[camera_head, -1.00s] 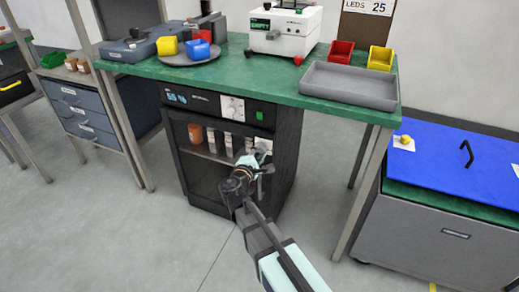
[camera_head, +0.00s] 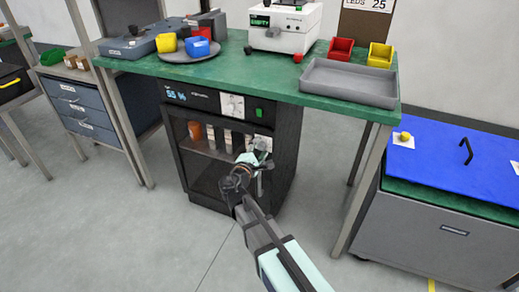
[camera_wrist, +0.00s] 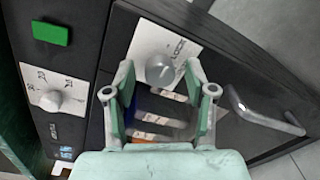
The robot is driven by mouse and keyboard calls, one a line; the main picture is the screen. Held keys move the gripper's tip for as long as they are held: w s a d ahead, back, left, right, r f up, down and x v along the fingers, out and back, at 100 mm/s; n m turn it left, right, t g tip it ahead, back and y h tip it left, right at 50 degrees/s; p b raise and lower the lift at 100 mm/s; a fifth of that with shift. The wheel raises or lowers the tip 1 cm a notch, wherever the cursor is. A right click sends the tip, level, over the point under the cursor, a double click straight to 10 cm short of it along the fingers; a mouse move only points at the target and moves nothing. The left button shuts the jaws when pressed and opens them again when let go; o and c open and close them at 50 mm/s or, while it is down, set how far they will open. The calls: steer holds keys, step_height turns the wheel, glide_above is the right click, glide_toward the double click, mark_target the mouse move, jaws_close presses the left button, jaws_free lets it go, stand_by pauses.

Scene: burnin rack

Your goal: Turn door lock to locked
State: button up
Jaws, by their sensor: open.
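The door lock is a round grey knob (camera_wrist: 160,70) on a white plate (camera_wrist: 150,42) with "LOCK" lettering, on the dark cabinet door. My gripper (camera_wrist: 163,78) is open in the wrist view, with one finger on each side of the knob. I cannot tell whether the fingers touch it.
A door handle (camera_wrist: 262,115) sticks out to the right of my gripper in the wrist view. A control knob (camera_wrist: 51,99) and a green button (camera_wrist: 50,33) are on the panel. The green bench top (camera_head: 230,72) overhangs the cabinet.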

steer(key=v, duration=1.2)
steer(key=shift+d, duration=0.1)
